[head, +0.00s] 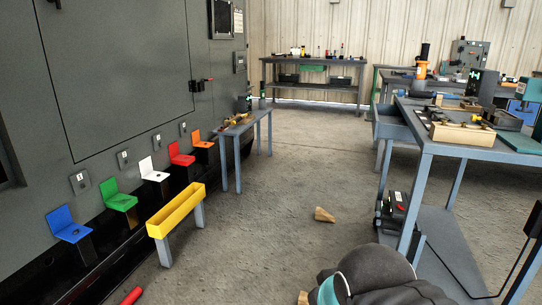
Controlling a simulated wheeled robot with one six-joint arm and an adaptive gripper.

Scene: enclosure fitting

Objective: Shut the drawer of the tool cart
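The tool cart (427,147) is a blue-grey wheeled table with a lower shelf at the right of the head view. Its drawer (388,131), also blue-grey, sticks out to the left from under the top, at the far end. It stands open; how far cannot be told exactly. The drawer's inside shows only as a thin strip, so its contents are unclear. A dark grey rounded part of my arm with a teal band shows at the bottom edge, in front of the cart. My gripper is out of view.
Wooden wedges lie on the floor, one (324,215) in the open aisle. A yellow trough (176,210) on legs and a small side table (246,124) stand by the grey enclosure (110,80) at left. The cart top bears a wooden block fixture (462,134).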

